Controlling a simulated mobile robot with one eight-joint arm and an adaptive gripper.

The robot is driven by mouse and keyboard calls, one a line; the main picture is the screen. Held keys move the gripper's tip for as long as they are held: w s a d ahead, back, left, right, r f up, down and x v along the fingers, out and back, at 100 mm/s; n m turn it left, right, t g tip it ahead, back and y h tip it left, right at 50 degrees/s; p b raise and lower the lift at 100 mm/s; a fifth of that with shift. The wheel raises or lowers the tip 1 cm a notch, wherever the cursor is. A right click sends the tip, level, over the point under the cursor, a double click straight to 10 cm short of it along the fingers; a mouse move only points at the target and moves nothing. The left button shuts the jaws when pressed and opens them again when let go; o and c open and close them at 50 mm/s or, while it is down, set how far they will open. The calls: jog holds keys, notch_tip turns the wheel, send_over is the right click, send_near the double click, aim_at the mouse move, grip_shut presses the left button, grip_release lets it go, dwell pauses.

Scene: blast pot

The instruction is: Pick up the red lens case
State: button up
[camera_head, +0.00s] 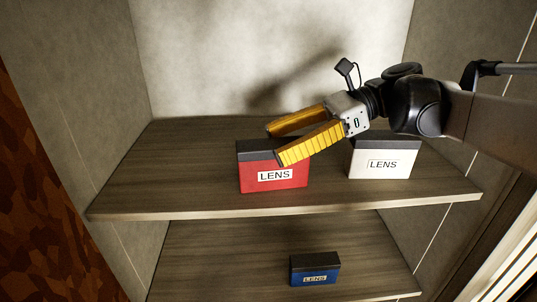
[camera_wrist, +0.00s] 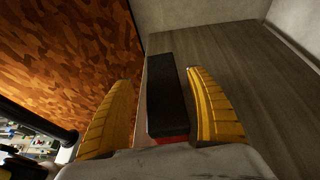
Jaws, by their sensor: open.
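The red lens case (camera_head: 274,181) with a dark top and a white LENS label stands on the upper shelf (camera_head: 150,180), near its front edge. My gripper (camera_head: 272,147), with two yellow fingers, reaches in from the right over the case. One finger passes in front of the case's upper right part and hides some of it. In the wrist view the case's dark top (camera_wrist: 166,90) lies between the two open fingers (camera_wrist: 160,105), close to the right finger, with a strip of red at its lower end. The gripper is open and holds nothing.
A white lens case (camera_head: 383,162) stands to the right on the same shelf, below my arm. A blue lens case (camera_head: 315,271) sits on the lower shelf (camera_head: 220,260). Side walls enclose both shelves. The upper shelf is clear left of the red case.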

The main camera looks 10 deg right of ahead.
aim_at(252, 154)
jog(key=p+x, duration=0.2)
jog(key=x, duration=0.3)
jog(key=shift+w+a+f, duration=0.15)
jog(key=shift+a, duration=0.1)
jog(key=shift+w+d, duration=0.1)
jog(key=shift+d, duration=0.05)
grip_shut()
